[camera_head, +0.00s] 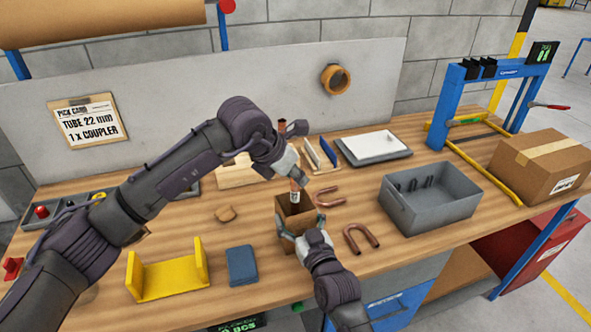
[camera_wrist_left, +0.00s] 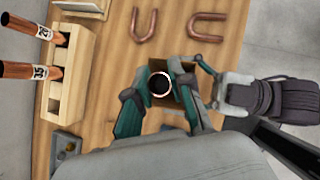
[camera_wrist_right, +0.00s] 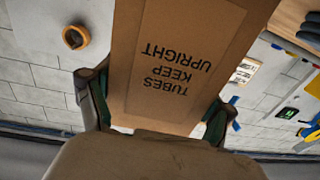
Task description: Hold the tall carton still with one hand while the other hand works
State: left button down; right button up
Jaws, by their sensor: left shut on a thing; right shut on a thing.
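The tall brown carton (camera_head: 293,224) stands upright and open-topped on the bench, with its mouth facing up. My left gripper (camera_head: 297,178) is shut on a copper tube (camera_head: 294,197), held nearly upright at the carton's mouth. In the left wrist view I see the tube's round end (camera_wrist_left: 159,84) between the fingers. How deep its lower end sits is hidden.
Copper U-bends (camera_head: 361,238) lie right of the carton. A grey bin (camera_head: 430,212) stands further right. A yellow bracket (camera_head: 168,283) and blue box (camera_head: 242,265) lie front left. A wooden rack (camera_wrist_left: 72,75) holds copper tubes. A cardboard box (camera_head: 540,165) sits far right.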

pick_arm(q)
jog(key=shift+f, duration=0.1)
dwell(0.3)
jog(key=shift+w+d, duration=0.25)
jog(key=shift+w, duration=0.3)
jog(key=shift+w+d, duration=0.2)
jog(key=shift+w, duration=0.35)
jog(key=c, duration=1)
grip_release()
jog(key=shift+o, duration=0.2)
jog(key=v, duration=1.2)
